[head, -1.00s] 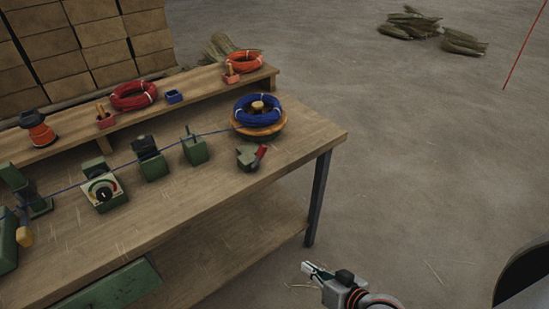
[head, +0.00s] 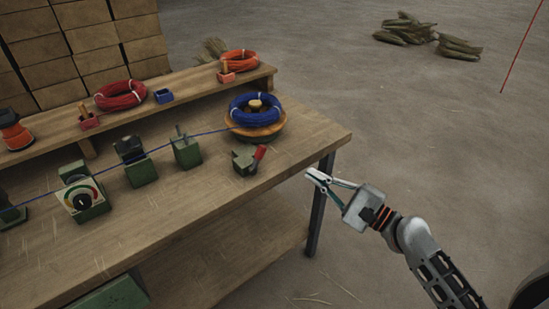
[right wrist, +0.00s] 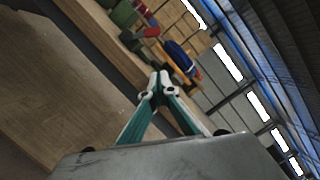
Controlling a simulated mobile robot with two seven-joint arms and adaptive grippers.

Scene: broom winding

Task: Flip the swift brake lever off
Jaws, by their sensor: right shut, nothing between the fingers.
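The swift brake is a small green block (head: 243,160) with a red lever (head: 259,153) leaning up and to the right, near the right end of the table. The swift (head: 262,132) behind it is a round wooden holder carrying a blue wire coil (head: 254,109) around a wooden hub. My right gripper (head: 315,178) is shut and empty, off the table's right edge, apart from the lever and to its right. In the right wrist view the closed fingers (right wrist: 157,88) show, with the red lever (right wrist: 152,32) and blue coil (right wrist: 180,58) beyond. My left gripper is not in view.
A blue wire runs left from the coil past green fixtures (head: 186,150) and a dial box (head: 83,197) on the table (head: 190,205). A rear shelf holds red (head: 119,95) and orange (head: 239,61) coils.

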